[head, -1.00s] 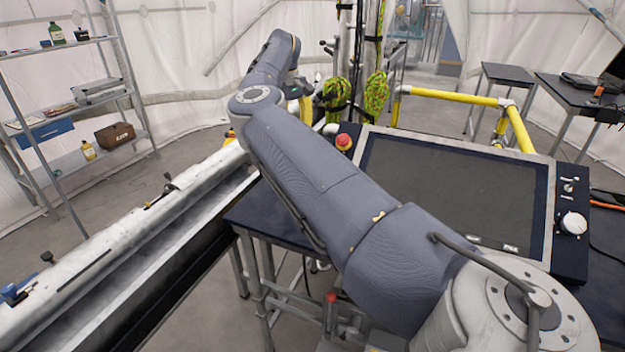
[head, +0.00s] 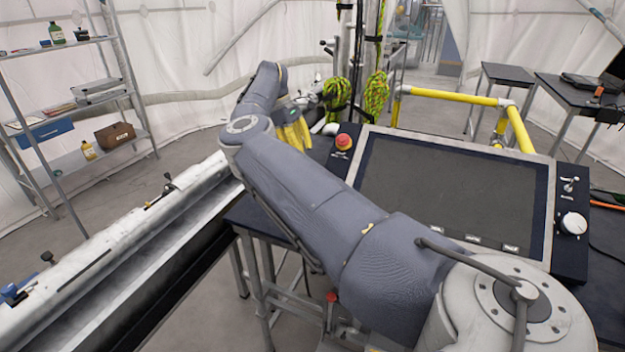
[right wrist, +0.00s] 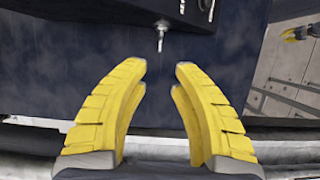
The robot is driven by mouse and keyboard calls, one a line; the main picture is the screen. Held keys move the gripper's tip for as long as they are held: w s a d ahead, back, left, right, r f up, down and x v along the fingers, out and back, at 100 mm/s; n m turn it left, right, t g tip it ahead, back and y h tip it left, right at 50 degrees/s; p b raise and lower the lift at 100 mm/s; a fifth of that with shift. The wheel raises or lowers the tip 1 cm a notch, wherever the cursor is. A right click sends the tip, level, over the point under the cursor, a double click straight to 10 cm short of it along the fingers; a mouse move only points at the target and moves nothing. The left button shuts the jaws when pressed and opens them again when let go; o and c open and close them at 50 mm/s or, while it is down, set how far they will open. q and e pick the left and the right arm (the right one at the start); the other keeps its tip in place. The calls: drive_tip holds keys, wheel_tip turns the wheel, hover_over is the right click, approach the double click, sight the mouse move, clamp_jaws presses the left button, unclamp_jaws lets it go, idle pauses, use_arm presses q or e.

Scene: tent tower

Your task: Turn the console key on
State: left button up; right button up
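The metal console key (right wrist: 161,38) shows in the right wrist view, sticking out from a dark panel at the top middle. My right gripper (right wrist: 160,68) has its yellow fingers spread, with the key just beyond and between the fingertips and nothing held. In the head view my right gripper (head: 293,135) is partly hidden behind my arm, at the left side of the console (head: 350,168). I cannot make out the key in the head view. My left gripper is not in view.
The console carries a red emergency button (head: 344,142), a dark screen (head: 450,195) and a white knob (head: 574,223). A long white tube (head: 110,245) runs along the left. Yellow rails (head: 450,95) and green ropes (head: 375,97) stand behind.

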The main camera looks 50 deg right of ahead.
drive_tip(key=x, duration=1)
drive_tip(key=shift+s+d+f, duration=0.1)
drive_tip(key=shift+s+f, duration=0.05)
drive_tip(key=shift+f, duration=0.2)
drive_tip(key=shift+c, duration=0.5)
clamp_jaws()
